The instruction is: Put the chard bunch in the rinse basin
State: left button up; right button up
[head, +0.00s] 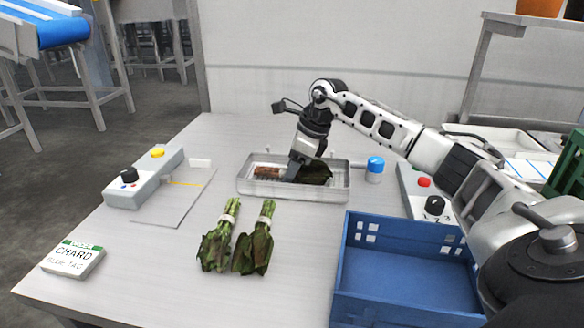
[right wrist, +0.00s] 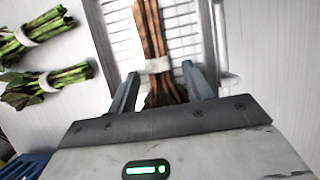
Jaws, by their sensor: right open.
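A bunch with red-brown stems (head: 268,173), a pale band and dark leaves (head: 316,172) lies in a shallow metal basin (head: 293,192). My right gripper (head: 293,172) is down in the basin, over the middle of this bunch. In the right wrist view the open fingers (right wrist: 161,72) stand on either side of the banded stems (right wrist: 153,35), with gaps visible. The leaves are partly hidden by the gripper there. Two green-stemmed bunches, left (head: 216,247) and right (head: 256,246), lie on the table in front of the basin. My left gripper is out of view.
An empty blue crate (head: 400,308) stands at the front right. A card reading CHARD, BLUE TAG (head: 73,258) lies at the left edge. Control boxes stand left (head: 143,180) and right (head: 428,202). A blue-capped jar (head: 375,170) is beside the basin.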

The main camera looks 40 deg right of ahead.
jog(key=v, duration=1.2)
jog(key=shift+r+p, duration=0.15)
jog(key=shift+p, duration=0.15)
